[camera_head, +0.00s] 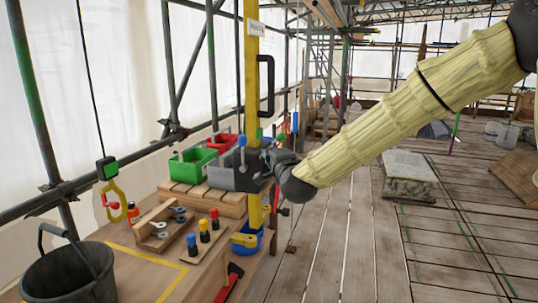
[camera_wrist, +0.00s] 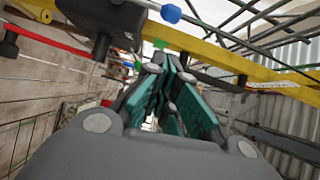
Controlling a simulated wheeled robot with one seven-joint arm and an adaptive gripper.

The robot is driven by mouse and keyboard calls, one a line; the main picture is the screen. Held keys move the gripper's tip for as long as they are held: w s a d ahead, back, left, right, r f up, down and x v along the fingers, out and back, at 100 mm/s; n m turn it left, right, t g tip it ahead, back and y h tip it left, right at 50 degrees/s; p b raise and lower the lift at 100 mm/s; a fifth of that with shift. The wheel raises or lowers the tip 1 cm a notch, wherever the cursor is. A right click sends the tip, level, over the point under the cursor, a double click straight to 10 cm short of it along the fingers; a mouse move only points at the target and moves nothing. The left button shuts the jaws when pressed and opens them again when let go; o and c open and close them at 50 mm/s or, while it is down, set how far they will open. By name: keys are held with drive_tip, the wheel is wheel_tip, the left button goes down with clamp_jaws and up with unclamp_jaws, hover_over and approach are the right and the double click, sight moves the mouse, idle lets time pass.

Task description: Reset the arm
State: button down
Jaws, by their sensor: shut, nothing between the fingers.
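My arm comes in from the upper right of the head view in a pale yellow sleeve, its wrist beside the yellow post (camera_head: 252,75) above the workbench. My gripper (camera_wrist: 164,66), with teal finger pads, is shut and empty in the wrist view. In the head view the dark end of the arm is close to the grey bin (camera_head: 222,176), and the fingers are hard to make out there. I cannot tell whether it touches anything.
The workbench (camera_head: 120,262) holds a green bin (camera_head: 190,164), a red bin (camera_head: 222,141), a wooden tool rack (camera_head: 150,232) and several coloured pegs. A black bucket (camera_head: 70,277) stands at the left. Scaffold poles surround the bench. The plank floor (camera_head: 350,250) at the right is largely clear.

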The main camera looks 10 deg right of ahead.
drive_tip(key=shift+s, duration=0.25)
drive_tip(key=s+f+n+g, duration=0.3)
drive_tip(key=s+f, duration=0.3)
drive_tip(key=f, duration=0.8)
drive_tip(key=s+a+f+n+g, duration=0.15)
drive_tip(key=s+f, duration=0.35)
drive_tip(key=f, duration=0.8)
drive_tip(key=s+d+f+n+g, duration=0.1)
drive_tip(key=s+f+n+g, duration=0.4)
drive_tip(key=f, duration=0.9)
drive_tip(key=s+d+f+n+g, duration=0.1)
drive_tip(key=s+f+n+g, duration=0.1)
drive_tip(key=s+f, duration=0.5)
drive_tip(key=s+d+f+n+g, duration=0.2)
drive_tip(key=s+f, duration=0.5)
drive_tip(key=s, duration=1.2)
drive_tip(key=s+d+f+n+g+h, duration=0.1)
drive_tip(key=s+f+n+g, duration=0.2)
drive_tip(key=s+f, duration=0.4)
drive_tip(key=s+g, duration=0.1)
drive_tip(key=s, duration=0.5)
drive_tip(key=shift+s+d+f, duration=0.25)
drive_tip(key=shift+d+f, duration=0.1)
drive_tip(key=shift+d, duration=0.05)
